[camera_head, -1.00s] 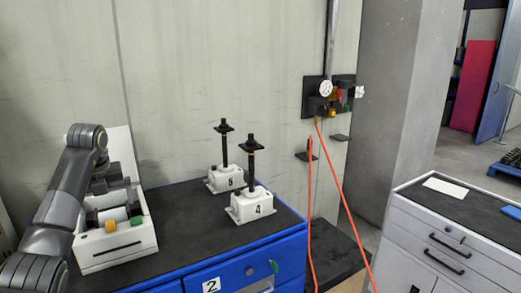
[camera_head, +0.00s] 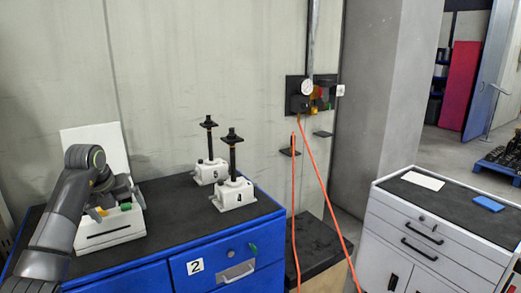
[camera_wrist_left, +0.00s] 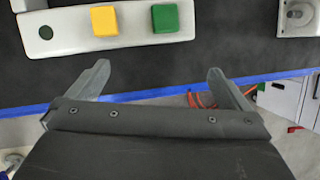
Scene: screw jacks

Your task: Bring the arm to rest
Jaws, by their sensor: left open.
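My left arm comes in from the left in the head view. Its gripper (camera_head: 118,205) is over the front of a white box (camera_head: 110,236) with a yellow piece and a green piece (camera_head: 126,206). In the left wrist view my left gripper (camera_wrist_left: 154,76) is open, with nothing between its spread fingers. The white box (camera_wrist_left: 70,36) with the yellow piece (camera_wrist_left: 104,21) and green piece (camera_wrist_left: 165,18) lies beyond the fingertips. Two white screw jacks with black posts, number 5 (camera_head: 210,172) and number 4 (camera_head: 233,195), stand upright to the right. My right gripper is not in view.
The box and jacks stand on a blue cabinet with a dark top (camera_head: 165,215). A wall panel with a gauge (camera_head: 307,88) and orange hoses (camera_head: 318,175) is behind, right. A grey drawer cabinet (camera_head: 425,235) stands at the right, with floor between.

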